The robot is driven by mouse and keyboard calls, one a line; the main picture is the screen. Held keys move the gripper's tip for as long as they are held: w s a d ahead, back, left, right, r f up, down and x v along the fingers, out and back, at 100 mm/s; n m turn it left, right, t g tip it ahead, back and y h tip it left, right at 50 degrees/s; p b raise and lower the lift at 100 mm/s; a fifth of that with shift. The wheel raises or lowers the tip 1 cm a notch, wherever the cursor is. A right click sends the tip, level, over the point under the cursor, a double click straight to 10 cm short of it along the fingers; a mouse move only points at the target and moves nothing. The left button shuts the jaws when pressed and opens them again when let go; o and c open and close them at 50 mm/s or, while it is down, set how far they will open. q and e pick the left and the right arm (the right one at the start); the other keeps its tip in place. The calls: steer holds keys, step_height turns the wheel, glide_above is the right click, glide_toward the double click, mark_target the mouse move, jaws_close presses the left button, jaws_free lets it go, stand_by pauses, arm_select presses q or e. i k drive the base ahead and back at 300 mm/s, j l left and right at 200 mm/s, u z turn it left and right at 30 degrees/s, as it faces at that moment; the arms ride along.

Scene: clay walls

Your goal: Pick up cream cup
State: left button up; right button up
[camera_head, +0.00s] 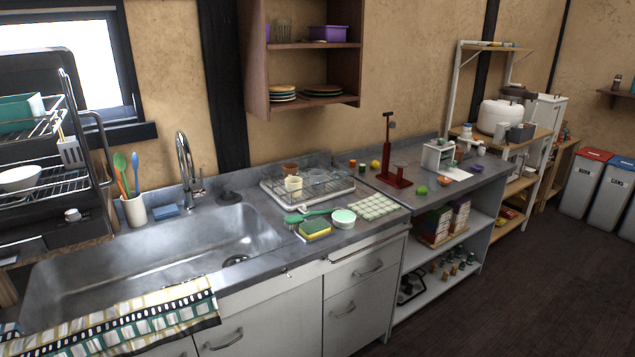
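A small cream cup (293,184) stands on the wire drying rack (335,188) on the counter, right of the sink. A brown cup (290,168) is just behind it, and a clear glass (317,177) is to its right on the same rack. A white utensil lies at the rack's front edge, below the cream cup. Neither of my grippers shows in the head view.
The sink (150,250) is to the left, with a tall faucet (187,165) behind it. A sponge (314,229), a green brush (310,215), a round tub (343,217) and a checked cloth (372,205) lie in front of the rack. A wall shelf (310,105) hangs above.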

mark_target(294, 188)
steer(key=i+l, duration=0.2)
steer(key=l, duration=0.15)
steer(key=i+l+u, duration=0.15)
steer(key=l, duration=0.2)
steer(key=i+l, duration=0.2)
steer(key=l, duration=0.2)
steer(key=i+l+u, duration=0.1)
steer(key=l, duration=0.25)
steer(key=i+l+u, duration=0.1)
steer(key=i+l, duration=0.15)
steer(key=l, duration=0.15)
steer(key=i+l, duration=0.15)
steer(key=l, duration=0.25)
steer(key=i+u, duration=0.05)
